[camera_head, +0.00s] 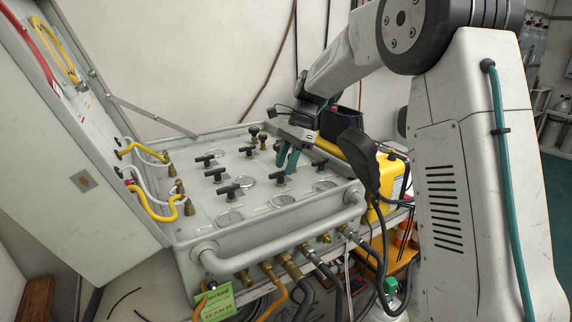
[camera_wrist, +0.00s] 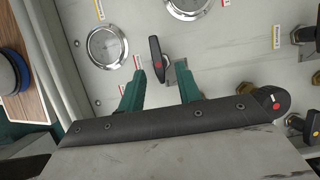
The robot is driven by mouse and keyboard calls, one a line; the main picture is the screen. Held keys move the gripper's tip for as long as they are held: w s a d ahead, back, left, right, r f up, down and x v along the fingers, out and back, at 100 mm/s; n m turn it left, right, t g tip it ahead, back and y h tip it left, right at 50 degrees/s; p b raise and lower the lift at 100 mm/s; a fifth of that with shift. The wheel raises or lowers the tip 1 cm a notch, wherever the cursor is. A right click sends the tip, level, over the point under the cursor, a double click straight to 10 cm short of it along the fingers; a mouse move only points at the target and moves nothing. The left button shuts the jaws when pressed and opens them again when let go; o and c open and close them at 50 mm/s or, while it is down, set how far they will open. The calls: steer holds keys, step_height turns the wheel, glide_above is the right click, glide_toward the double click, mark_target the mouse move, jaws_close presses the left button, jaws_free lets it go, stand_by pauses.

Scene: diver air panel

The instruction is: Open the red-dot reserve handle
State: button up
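The red dot cannot be made out there, and contact with the handle cannot be told.
Round gauges (camera_wrist: 107,46) sit near the handle, and brass fittings with black knobs (camera_wrist: 303,36) are at the right. A grey tube rail (camera_head: 285,230) runs along the panel's front. The raised lid (camera_head: 62,150) stands at left with yellow hoses (camera_head: 155,213). A yellow case (camera_head: 390,178) is at right.

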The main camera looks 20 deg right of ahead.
steer(key=shift+a+f, duration=0.15)
steer(key=shift+f, duration=0.2)
jaws_close()
